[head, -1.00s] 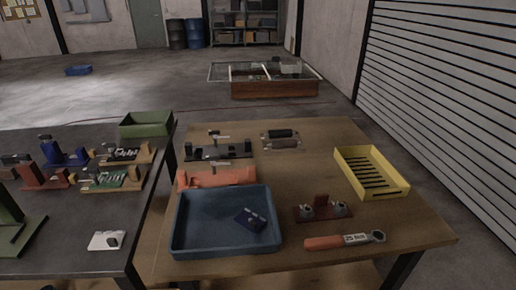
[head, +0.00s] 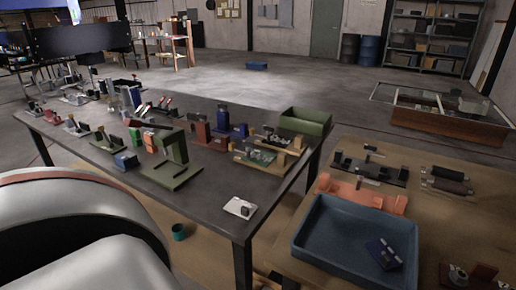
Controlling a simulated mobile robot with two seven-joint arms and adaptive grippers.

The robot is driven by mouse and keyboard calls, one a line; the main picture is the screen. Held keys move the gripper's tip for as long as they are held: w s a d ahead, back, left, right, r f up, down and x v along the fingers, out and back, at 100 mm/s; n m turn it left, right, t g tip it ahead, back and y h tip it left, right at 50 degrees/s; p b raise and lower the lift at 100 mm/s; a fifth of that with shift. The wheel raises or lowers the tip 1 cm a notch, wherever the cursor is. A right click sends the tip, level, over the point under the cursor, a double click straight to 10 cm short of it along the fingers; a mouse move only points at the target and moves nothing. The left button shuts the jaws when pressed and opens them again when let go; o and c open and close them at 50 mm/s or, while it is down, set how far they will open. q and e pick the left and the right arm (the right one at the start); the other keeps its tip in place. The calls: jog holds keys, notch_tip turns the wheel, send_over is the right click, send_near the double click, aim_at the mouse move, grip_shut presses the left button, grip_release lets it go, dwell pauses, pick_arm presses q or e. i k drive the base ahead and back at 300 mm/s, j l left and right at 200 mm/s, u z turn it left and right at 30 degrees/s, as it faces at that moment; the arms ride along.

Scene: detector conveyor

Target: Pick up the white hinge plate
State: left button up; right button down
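A white plate (head: 239,208) with a small dark piece on it lies flat near the front right corner of the dark table (head: 215,217); I take it to be the white hinge plate. Bare tabletop surrounds it. A white and grey rounded part of my own body fills the lower left of the view. Neither of my grippers shows.
A green angled stand (head: 172,165), several small fixtures and a green bin (head: 305,122) stand on the dark table behind the plate. A wooden table at right holds a blue tray (head: 322,262) and an orange block (head: 362,194). A teal cup (head: 178,232) sits below the dark table.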

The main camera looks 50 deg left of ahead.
aim_at(246, 211)
jog(key=u, duration=1.55)
